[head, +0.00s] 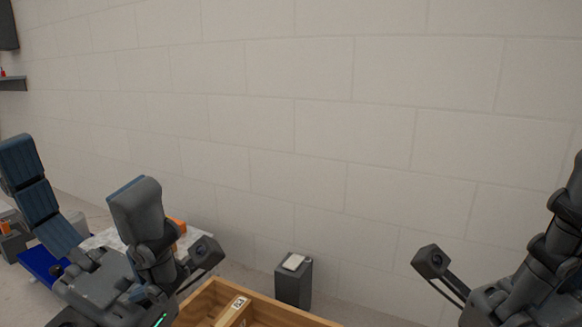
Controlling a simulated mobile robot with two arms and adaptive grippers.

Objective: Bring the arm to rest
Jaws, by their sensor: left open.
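My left gripper (78,168) is at the lower left of the head view. Its two blue-padded fingers point up and stand wide apart, with nothing between them. My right gripper (552,245) is only partly in view at the right edge. One dark finger shows there, and the rest is cut off by the frame, so its opening cannot be judged. Both grippers appear in front of the pale block wall (330,130).
A wooden crate (290,308) with a label is at the bottom centre. A dark grey bin (294,285) stands behind it by the wall. A blue item (40,262) and an orange item (180,226) are partly hidden behind my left gripper. A shelf (13,84) is at upper left.

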